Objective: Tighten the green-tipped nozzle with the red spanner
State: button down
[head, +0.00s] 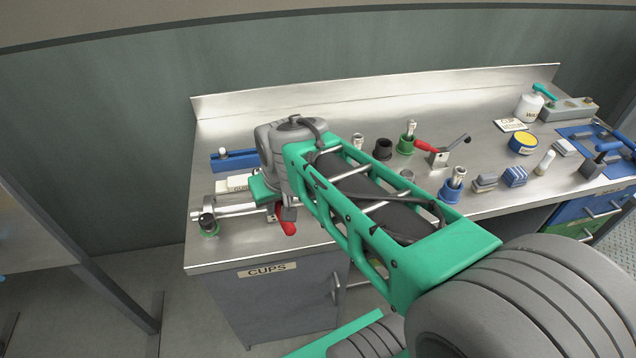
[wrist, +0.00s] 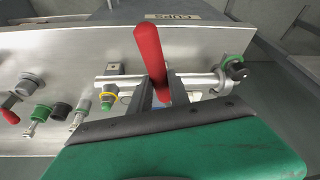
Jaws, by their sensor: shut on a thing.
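My gripper (wrist: 163,88) is shut on the red spanner, near the bench's left front edge. The spanner's red handle (wrist: 150,48) sticks out from between the fingers in the wrist view; it also shows below my gripper in the head view (head: 285,220). The spanner's working end is not clearly visible.
A blue bar (head: 235,162) lies behind my gripper. Several small fittings, including a black cup (head: 383,149) and a red-handled lever (head: 437,149), stand mid-bench. A CUPS cabinet (head: 275,300) is below.

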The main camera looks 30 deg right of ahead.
jog(key=shift+w+a+m+h, duration=0.2)
jog(key=shift+w+m, duration=0.35)
jog(key=shift+w, duration=0.1)
jog(key=shift+w+a+m+h, duration=0.2)
jog(key=shift+w+a+m, duration=0.05)
jog(key=shift+w+m, duration=0.3)
jog(key=shift+w+a+m+h, duration=0.2)
jog(key=shift+w+m, duration=0.3)
jog(key=shift+w, duration=0.2)
dwell(0.4)
jog(key=shift+w+a+m+g+h+p, duration=0.15)
jog(key=shift+w+m+g+h+p, duration=0.25)
jog(key=shift+w+m, duration=1.3)
dwell(0.7)
jog(key=shift+w+d+m+h+p, duration=0.2)
jog(key=shift+w+m+h+p, duration=0.15)
jog(key=shift+w+m, duration=0.85)
dwell(0.6)
